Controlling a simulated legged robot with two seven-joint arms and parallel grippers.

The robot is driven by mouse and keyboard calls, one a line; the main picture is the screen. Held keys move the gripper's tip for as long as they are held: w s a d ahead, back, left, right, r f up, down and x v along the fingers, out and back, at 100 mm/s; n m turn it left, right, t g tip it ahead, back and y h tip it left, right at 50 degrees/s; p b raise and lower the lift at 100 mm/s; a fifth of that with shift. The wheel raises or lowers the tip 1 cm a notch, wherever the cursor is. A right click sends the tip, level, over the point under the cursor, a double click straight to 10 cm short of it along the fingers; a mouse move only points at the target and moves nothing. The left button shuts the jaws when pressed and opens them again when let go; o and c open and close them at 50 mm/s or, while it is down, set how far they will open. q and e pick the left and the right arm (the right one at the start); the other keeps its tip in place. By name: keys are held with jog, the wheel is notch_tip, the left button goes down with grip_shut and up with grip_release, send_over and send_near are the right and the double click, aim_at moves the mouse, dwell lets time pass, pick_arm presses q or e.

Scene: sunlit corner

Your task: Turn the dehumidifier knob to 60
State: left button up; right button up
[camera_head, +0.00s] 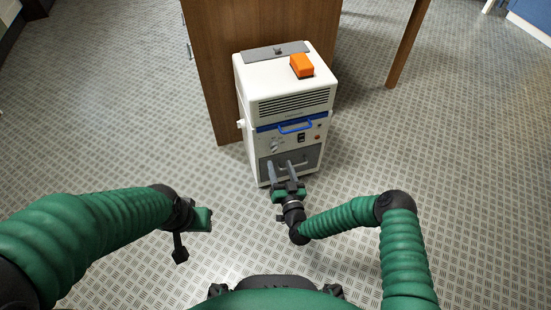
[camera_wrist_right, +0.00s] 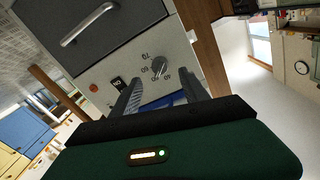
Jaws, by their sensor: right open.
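The dehumidifier (camera_head: 245,90) is a white box-shaped unit standing on the floor against a wooden desk. Its grey knob (camera_wrist_right: 158,66) is on the front panel, with numbers such as 70, 60, 50 and 40 around it. The knob also shows small in the head view (camera_head: 274,147); I cannot tell which number it points at. My right gripper (camera_head: 279,165) is open in front of the panel. In the wrist view its two fingers (camera_wrist_right: 162,80) point at the panel either side of the knob, with no contact visible. My left gripper (camera_head: 190,225) hangs at the left, away from the unit.
An orange block (camera_head: 302,66) sits on top of the unit. A blue handle (camera_head: 296,127) crosses its front above the panel, and a grey drawer with a metal handle (camera_wrist_right: 90,24) is below. The wooden desk (camera_head: 215,60) stands behind. The patterned floor around is clear.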

pick_arm(q)
jog(key=b+x, duration=0.1)
jog(key=x, duration=0.1)
jog(key=s+b+x, duration=0.1)
jog(key=b+x, duration=0.1)
jog(key=shift+f, duration=0.1)
pick_arm(e)
jog(key=x, duration=0.7)
jog(key=shift+c, duration=0.3)
jog(key=shift+d, duration=0.1)
grip_shut()
